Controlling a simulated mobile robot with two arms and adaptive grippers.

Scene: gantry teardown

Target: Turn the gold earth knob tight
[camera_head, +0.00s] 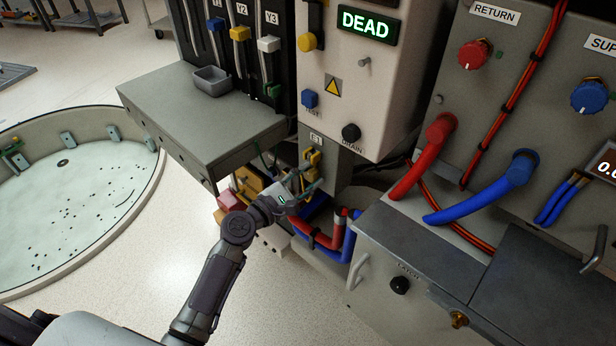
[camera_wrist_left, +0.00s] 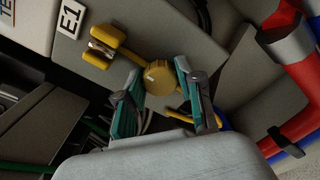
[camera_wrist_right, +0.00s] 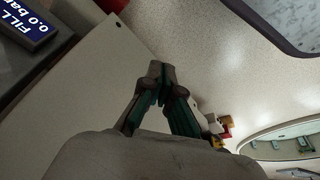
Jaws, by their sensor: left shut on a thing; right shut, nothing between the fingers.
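The gold earth knob (camera_wrist_left: 159,77) shows in the left wrist view as a round yellow disc below the E1 label (camera_wrist_left: 70,18). My left gripper (camera_wrist_left: 163,92) has its two teal-lined fingers on either side of the knob and is shut on it. In the head view my left gripper (camera_head: 296,192) is at the post under the E1 label, and the knob is mostly hidden there. My right gripper (camera_wrist_right: 162,72) is shut and empty, with its fingertips together over a pale panel and floor.
Red (camera_head: 335,225) and blue (camera_head: 350,240) pipes run close to the right of my left gripper. A grey shelf (camera_head: 200,115) overhangs at the left. The cabinet with the DEAD display (camera_head: 366,24) stands above. Open floor lies at lower left.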

